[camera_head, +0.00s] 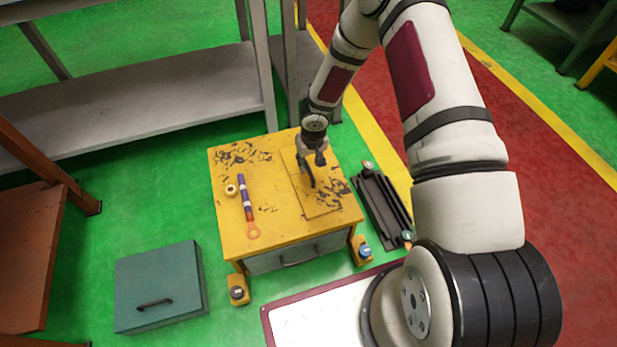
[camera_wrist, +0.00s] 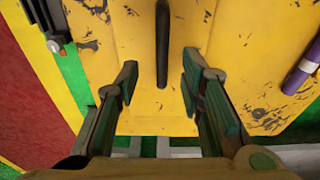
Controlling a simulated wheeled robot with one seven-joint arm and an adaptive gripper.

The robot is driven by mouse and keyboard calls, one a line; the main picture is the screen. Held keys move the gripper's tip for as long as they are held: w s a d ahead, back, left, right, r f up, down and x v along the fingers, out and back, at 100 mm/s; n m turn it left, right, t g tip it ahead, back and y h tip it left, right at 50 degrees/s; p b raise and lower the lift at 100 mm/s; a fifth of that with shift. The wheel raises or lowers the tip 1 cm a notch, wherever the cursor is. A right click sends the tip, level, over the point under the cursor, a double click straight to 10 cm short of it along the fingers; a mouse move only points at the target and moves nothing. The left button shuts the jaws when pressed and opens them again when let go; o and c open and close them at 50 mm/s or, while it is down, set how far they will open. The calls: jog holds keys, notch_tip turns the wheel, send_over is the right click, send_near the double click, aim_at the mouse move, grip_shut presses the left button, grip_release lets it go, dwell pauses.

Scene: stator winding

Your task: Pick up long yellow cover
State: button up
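The long yellow cover (camera_head: 322,203) is a flat yellow panel lying on the right part of the worn yellow table (camera_head: 285,231). In the wrist view the cover (camera_wrist: 137,50) carries a dark bar-shaped handle (camera_wrist: 162,50) along its middle. My gripper (camera_head: 312,178) is above the cover and hides part of it in the head view. In the wrist view my gripper (camera_wrist: 159,78) has its two fingers spread apart, one on each side of the handle's line, with nothing held between them. The handle's near end shows between and just beyond the fingertips.
On the table's left lie a purple stick tool with an orange ring end (camera_head: 253,232) and a small cream roll (camera_head: 231,190). A dark rack (camera_head: 383,208) stands right of the table. A teal lidded box (camera_head: 158,285) sits on the floor, front left. Grey shelving (camera_head: 140,95) is behind.

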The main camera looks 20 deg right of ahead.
aim_at(309, 169)
notch_tip(309, 169, down, 5)
jog(key=shift+w+a+r+b, duration=0.1)
jog(key=shift+a+r+b, duration=0.05)
jog(key=shift+b, duration=0.65)
grip_shut()
